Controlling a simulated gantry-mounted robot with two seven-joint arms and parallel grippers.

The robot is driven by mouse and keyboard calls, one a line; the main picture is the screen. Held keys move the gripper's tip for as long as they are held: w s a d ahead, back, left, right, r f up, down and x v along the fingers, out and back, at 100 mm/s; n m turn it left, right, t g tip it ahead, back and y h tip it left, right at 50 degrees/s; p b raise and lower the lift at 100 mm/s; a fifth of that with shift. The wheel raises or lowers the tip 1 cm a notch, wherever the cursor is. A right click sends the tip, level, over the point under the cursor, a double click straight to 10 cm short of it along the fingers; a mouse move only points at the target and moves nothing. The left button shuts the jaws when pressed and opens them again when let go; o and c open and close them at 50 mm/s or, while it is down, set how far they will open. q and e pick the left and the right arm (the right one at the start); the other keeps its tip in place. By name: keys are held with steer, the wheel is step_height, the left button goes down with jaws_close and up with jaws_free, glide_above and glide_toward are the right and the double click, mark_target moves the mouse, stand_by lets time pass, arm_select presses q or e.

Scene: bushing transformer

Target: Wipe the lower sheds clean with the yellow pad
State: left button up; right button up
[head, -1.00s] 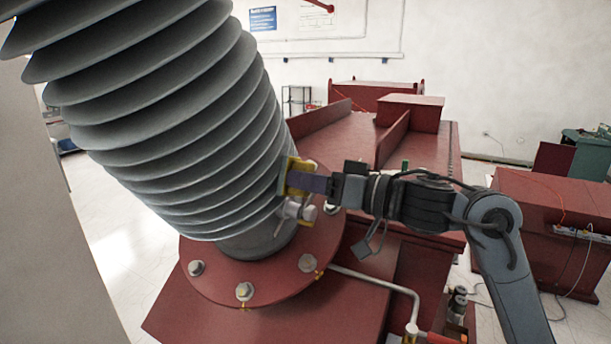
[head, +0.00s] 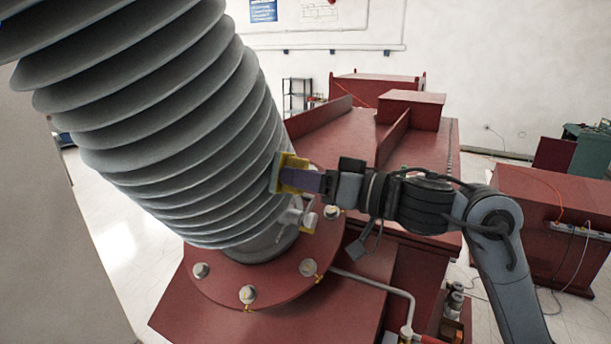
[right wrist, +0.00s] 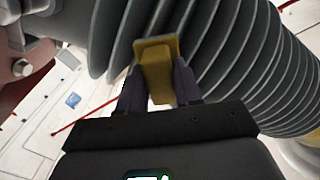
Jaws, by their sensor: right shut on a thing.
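The grey ribbed bushing (head: 185,130) rises tilted to the upper left from a red round flange, and its lower sheds (head: 225,225) sit just above the flange. My right gripper (head: 300,180) is shut on the yellow pad (head: 290,172), at the right side of the lower sheds. In the right wrist view the yellow pad (right wrist: 157,68) is between the two fingers (right wrist: 158,85), with its far end at the shed edges (right wrist: 205,55). Whether it presses on them is hard to tell. My left gripper is not in view.
The red flange (head: 285,270) has several bolts around its rim. A small grey fitting (head: 296,217) stands out below the pad. A pale pipe (head: 385,283) runs at the lower right. Red tank tops (head: 360,145) lie behind my right arm.

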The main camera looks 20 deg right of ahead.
steer(key=shift+s+a+r+p, duration=0.15)
steer(key=shift+s+a+r, duration=0.05)
steer(key=shift+r, duration=0.35)
steer(key=shift+s+a+r+p, duration=0.15)
steer(key=shift+s+a+r, duration=0.05)
steer(key=shift+r, duration=0.3)
steer(key=shift+s+a+r, duration=0.2)
steer(key=shift+a+r, duration=0.05)
steer(key=shift+r, duration=0.3)
steer(key=shift+s+a+r, duration=0.2)
steer(key=shift+r, duration=0.35)
steer(key=shift+s+a+r, duration=0.25)
steer(key=shift+r, duration=0.3)
steer(key=shift+s+a+r, duration=0.2)
steer(key=shift+r, duration=0.3)
steer(key=shift+s+a+r, duration=0.2)
steer(key=shift+r, duration=0.35)
steer(key=shift+s+a+r, duration=0.25)
steer(key=shift+r, duration=0.25)
steer(key=shift+s+a+r, duration=0.2)
steer(key=shift+r, duration=0.35)
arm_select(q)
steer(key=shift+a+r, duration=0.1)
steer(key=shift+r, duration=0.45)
arm_select(e)
steer(key=shift+s+a+r, duration=0.25)
steer(key=shift+a+r, duration=0.05)
steer(key=shift+r, duration=0.35)
steer(key=shift+s, duration=0.1)
